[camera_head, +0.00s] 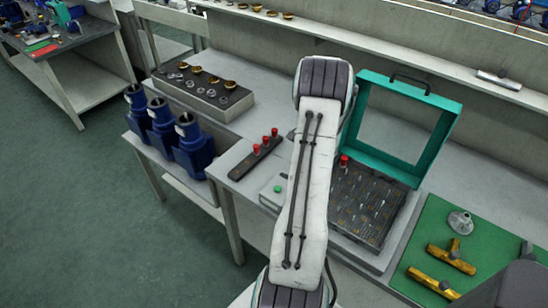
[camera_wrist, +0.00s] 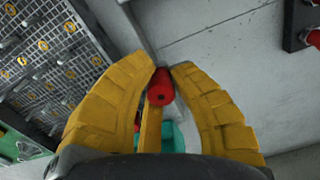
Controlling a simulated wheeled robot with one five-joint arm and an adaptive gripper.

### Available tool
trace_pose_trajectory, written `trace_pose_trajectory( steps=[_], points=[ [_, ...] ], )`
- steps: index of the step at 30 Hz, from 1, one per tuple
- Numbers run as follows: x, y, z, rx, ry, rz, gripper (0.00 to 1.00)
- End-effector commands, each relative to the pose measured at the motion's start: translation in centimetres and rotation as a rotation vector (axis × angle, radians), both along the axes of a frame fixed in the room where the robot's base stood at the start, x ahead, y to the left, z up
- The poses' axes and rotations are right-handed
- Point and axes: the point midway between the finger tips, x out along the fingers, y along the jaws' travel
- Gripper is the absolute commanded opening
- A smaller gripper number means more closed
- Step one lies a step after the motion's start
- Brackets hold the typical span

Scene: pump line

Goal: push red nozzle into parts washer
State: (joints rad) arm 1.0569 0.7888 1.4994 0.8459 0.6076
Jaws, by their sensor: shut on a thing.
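My gripper (camera_wrist: 164,80) has yellow fingers closed around a red nozzle (camera_wrist: 161,90) in the wrist view. In the head view my arm hides the gripper. The parts washer (camera_head: 365,205) has a dark gridded tray and a raised teal-framed lid (camera_head: 448,130). Its tray (camera_wrist: 48,62) fills the left of the wrist view, beside the held nozzle. A small red piece (camera_head: 344,160) shows at the tray's back left corner, by my arm; I cannot tell whether it is the held nozzle. Other red nozzles (camera_head: 266,141) stand on a dark rack left of my arm.
Blue pumps (camera_head: 190,140) and a tray of brass and metal parts (camera_head: 205,92) are at the left. A green mat (camera_head: 425,245) with brass fittings (camera_head: 452,257) lies right of the washer. A shelf (camera_head: 400,50) runs along the back. The rack's end (camera_wrist: 302,28) shows upper right in the wrist view.

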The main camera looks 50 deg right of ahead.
Motion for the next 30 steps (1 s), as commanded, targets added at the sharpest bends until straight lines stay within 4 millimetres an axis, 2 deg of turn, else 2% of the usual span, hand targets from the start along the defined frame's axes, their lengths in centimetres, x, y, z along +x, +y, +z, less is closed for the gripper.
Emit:
trace_pose_trajectory(
  steps=[1, 6, 12, 18, 24, 30],
  points=[
    [-2.0, -1.3, 0.4, 0.0, 0.0, -0.069, 0.0],
    [-7.5, -4.3, 1.1, -0.001, -0.002, -0.271, 0.0],
    [-14.0, -6.7, 1.9, -0.001, -0.002, -0.489, 0.0],
    [-20.2, -8.1, 2.6, -0.002, -0.003, -0.687, 0.0],
    [-24.3, -8.6, 3.1, -0.003, -0.004, -0.817, 0.0],
    [-26.1, -8.7, 3.1, -0.003, -0.004, -0.875, 0.0]
  ],
)
